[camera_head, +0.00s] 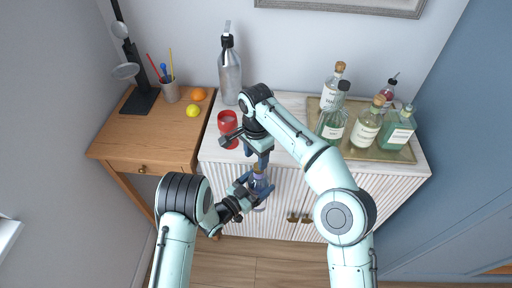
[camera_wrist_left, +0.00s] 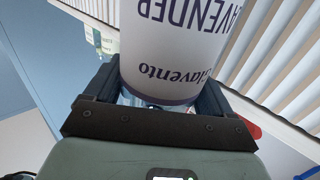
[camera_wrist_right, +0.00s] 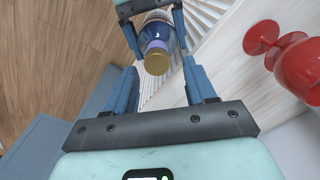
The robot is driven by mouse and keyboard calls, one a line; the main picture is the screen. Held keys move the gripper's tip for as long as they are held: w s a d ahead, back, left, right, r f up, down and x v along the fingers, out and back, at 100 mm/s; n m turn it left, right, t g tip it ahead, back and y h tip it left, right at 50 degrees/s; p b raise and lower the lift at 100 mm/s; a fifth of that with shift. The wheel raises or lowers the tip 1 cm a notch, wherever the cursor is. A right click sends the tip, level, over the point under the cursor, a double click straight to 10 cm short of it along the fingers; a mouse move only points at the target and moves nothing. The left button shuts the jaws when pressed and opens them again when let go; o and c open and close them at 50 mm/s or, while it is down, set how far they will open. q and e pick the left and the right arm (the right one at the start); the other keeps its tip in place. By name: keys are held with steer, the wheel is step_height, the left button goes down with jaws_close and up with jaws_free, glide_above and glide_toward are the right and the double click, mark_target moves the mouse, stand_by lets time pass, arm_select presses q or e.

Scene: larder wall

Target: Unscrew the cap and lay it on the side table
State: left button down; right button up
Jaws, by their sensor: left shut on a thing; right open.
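A bottle (camera_head: 261,187) with a white lavender label (camera_wrist_left: 180,45) is held in front of the cabinet. My left gripper (camera_head: 253,191) is shut on it, one finger on each side of its body. The gold cap (camera_wrist_right: 157,62) is on the bottle's neck, pointing toward my right gripper in the right wrist view. My right gripper (camera_head: 260,160) is open, just above the bottle's top, with its fingers apart and the cap beyond their tips. The wooden side table (camera_head: 135,133) stands at the left.
The side table carries a lemon (camera_head: 193,111), an orange (camera_head: 198,94), a pencil cup (camera_head: 171,93) and a dark stand (camera_head: 139,101); its front is clear. A red goblet (camera_head: 228,122) and a pump bottle (camera_head: 230,75) stand on the white cabinet. A tray (camera_head: 375,154) holds several bottles.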

mark_target(256, 166)
steer(key=shift+f, duration=1.7)
